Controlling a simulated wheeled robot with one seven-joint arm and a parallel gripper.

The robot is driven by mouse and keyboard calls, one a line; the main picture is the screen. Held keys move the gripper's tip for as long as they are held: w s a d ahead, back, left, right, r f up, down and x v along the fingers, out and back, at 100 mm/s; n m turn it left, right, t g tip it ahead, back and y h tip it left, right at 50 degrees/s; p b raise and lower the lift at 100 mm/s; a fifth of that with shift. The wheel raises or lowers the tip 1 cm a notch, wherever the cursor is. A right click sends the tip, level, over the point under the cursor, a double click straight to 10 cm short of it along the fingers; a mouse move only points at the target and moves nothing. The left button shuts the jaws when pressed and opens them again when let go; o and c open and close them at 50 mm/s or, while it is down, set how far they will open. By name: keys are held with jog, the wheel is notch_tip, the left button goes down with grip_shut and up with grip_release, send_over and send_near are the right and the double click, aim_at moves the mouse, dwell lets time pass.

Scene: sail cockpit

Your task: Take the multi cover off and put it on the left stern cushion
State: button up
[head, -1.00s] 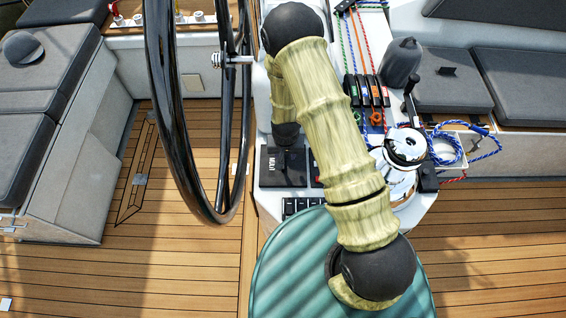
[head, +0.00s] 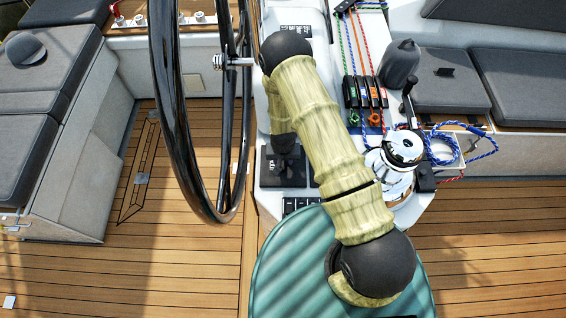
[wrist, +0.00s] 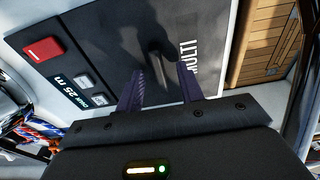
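The multi cover (head: 272,176) is a dark square panel on the white console, left of the arm in the head view. In the wrist view the cover (wrist: 105,45) fills the middle, with white "MULTI" lettering at its right side and a dark upright grip (wrist: 158,45) near its centre. My gripper (wrist: 161,74) is open, its two dark fingers pointing at the cover, one on either side of the grip's line. I cannot tell whether they touch. Grey cushions (head: 50,75) lie on the left bench; I cannot tell which is the left stern cushion.
A large black steering wheel (head: 168,110) stands close left of my arm. A chrome winch (head: 402,150) and blue rope (head: 480,145) are to the right. A red button (wrist: 43,50) sits beside the cover. A striped teal surface (head: 300,270) is in front. The teak floor is mostly clear.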

jog(key=shift+f, duration=0.35)
grip_shut()
